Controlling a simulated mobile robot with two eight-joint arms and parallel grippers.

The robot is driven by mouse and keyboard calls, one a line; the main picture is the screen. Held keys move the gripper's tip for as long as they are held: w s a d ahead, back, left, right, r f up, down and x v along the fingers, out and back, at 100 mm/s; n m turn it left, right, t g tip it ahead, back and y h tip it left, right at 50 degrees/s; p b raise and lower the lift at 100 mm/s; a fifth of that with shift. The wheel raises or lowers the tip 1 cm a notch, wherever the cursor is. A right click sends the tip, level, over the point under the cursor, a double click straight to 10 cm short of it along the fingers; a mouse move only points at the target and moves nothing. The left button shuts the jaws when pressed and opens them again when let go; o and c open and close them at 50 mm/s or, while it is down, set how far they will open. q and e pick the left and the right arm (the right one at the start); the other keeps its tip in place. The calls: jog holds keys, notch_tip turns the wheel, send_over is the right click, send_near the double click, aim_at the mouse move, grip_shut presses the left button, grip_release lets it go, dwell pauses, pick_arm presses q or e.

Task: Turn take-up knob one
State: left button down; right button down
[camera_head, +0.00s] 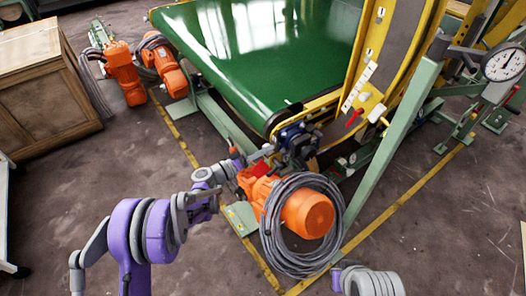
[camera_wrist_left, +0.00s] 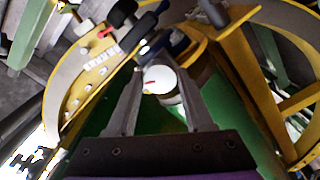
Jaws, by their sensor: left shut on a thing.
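A round, pale take-up knob (camera_wrist_left: 159,82) with a red mark on its face sits between the two fingers of my left gripper (camera_wrist_left: 160,74) in the left wrist view. The fingers are shut on it, one at each side. In the head view my left gripper (camera_head: 264,153) reaches the near corner of the green belt conveyor, beside a dark blue block (camera_head: 298,138). The knob cannot be made out there. No number on the knob is readable. Part of my right arm (camera_head: 368,282) shows at the bottom edge, but its gripper is out of view.
An orange motor (camera_head: 307,213) with a coiled grey cable (camera_head: 274,240) stands close below my left gripper. The green belt (camera_head: 255,45) lies behind it. A yellow curved frame (camera_head: 375,50), green struts and a dial gauge (camera_head: 503,65) stand at the right.

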dwell(0.3)
pick_arm(q)
jog(key=shift+c, duration=1.4)
grip_release()
jog(key=v, duration=1.1)
jog(key=shift+d, duration=0.1)
